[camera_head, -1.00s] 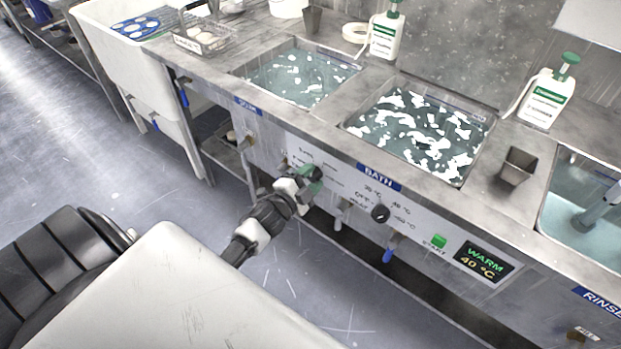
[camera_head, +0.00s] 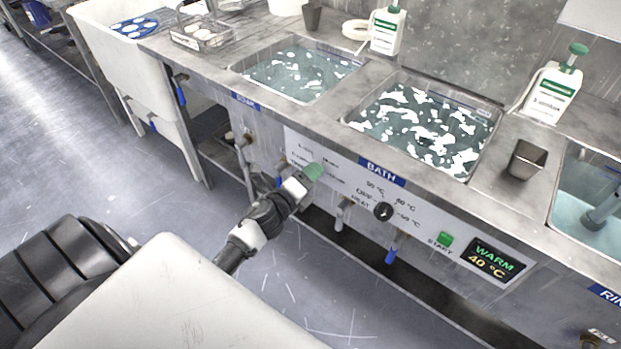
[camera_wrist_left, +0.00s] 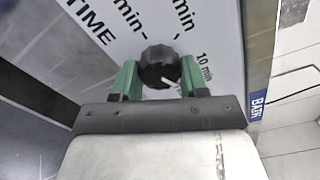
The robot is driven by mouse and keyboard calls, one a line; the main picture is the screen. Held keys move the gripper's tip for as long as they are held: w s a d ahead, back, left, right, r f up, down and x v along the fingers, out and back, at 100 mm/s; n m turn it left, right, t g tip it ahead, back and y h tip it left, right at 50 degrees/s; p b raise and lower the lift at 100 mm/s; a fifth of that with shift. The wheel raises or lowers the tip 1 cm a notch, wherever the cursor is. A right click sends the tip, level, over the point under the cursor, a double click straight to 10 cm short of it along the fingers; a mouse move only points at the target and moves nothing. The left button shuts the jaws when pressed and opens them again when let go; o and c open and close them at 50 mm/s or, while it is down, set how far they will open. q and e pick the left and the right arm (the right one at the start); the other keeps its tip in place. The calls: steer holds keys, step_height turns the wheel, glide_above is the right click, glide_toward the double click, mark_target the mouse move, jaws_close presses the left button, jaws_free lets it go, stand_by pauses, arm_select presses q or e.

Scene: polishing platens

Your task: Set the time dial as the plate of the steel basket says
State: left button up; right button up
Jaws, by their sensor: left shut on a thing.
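The time dial (camera_wrist_left: 158,67) is a round black knob on the white panel marked TIME in the left wrist view. My left gripper (camera_wrist_left: 159,80) has its green fingers on either side of the knob and is shut on it. The knob's white mark points to the lower right in that view, close to the "10 min" print. In the head view my left gripper (camera_head: 313,173) is at the bath's front panel and hides the knob. The steel basket (camera_head: 205,35) stands at the counter's back left; its plate (camera_head: 186,42) is too small to read. My right gripper is out of view.
A second black knob (camera_head: 383,211) with temperature marks, a green START button (camera_head: 445,239) and a display (camera_head: 494,260) reading WARM 40 °C are right of my gripper. Blue-handled taps hang below the panel. Two foamy basins (camera_head: 425,125) are above.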

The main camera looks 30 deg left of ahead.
arm_select(q)
steer(key=shift+f+m+b, duration=0.2)
steer(key=shift+m+b, duration=0.9)
steer(key=shift+m, duration=1.9)
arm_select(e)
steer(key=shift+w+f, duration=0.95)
arm_select(q)
steer(key=o, duration=0.9)
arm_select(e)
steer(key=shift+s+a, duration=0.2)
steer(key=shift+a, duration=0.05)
arm_select(q)
steer(key=s, duration=0.3)
steer(key=s+b, duration=0.1)
steer(key=s, duration=0.3)
steer(key=s+a, duration=0.1)
steer(key=s, duration=0.3)
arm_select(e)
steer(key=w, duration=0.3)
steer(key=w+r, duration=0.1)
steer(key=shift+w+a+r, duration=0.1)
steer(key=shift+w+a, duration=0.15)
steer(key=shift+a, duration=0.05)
arm_select(q)
steer(key=shift+w, duration=0.1)
